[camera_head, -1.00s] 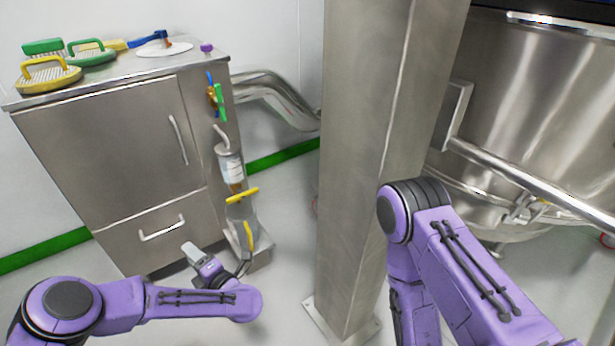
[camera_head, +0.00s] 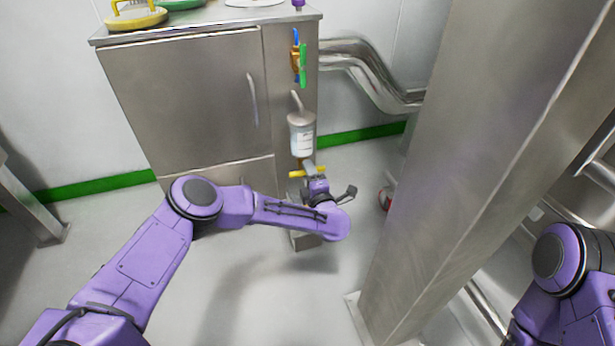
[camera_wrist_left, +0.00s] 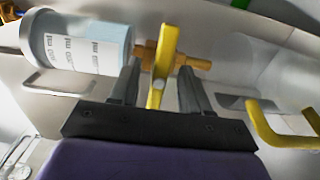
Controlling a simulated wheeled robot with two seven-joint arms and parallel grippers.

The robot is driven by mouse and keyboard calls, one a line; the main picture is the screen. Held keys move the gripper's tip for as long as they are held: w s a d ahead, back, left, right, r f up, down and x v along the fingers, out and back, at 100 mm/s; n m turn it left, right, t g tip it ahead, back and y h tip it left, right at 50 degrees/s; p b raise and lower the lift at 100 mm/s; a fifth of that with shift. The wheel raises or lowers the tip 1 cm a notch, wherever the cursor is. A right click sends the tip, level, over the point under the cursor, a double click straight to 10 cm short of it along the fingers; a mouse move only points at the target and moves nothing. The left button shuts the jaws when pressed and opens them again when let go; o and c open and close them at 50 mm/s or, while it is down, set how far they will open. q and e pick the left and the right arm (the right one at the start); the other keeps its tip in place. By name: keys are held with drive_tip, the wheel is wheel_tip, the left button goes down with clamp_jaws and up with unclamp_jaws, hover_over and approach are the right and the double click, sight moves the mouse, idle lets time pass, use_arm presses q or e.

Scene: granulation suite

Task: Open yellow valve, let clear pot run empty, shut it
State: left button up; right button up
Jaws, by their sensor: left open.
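The clear pot (camera_head: 301,138), a cylinder with a printed ml scale, hangs upright on the side of the steel cabinet. It also shows large in the left wrist view (camera_wrist_left: 85,45), pale blue; I cannot tell its liquid level. Below it is the yellow valve, whose handle (camera_wrist_left: 160,88) sits on a brass body (camera_wrist_left: 195,64); its yellow also shows in the head view (camera_head: 297,174). My left gripper (camera_head: 311,172) is at the valve. In the wrist view its open fingers (camera_wrist_left: 160,78) stand either side of the handle, apparently not clamped. My right gripper is out of view.
A yellow bent bar (camera_wrist_left: 270,128) lies beyond the valve in the wrist view. Green-and-blue handled fittings (camera_head: 300,62) are above the pot. A steel column (camera_head: 450,150) stands to the right. Floor in front of the cabinet (camera_head: 185,95) is clear.

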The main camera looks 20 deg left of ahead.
use_arm(q)
drive_tip(key=shift+w+a, duration=0.3)
drive_tip(key=shift+w, duration=0.1)
clamp_jaws()
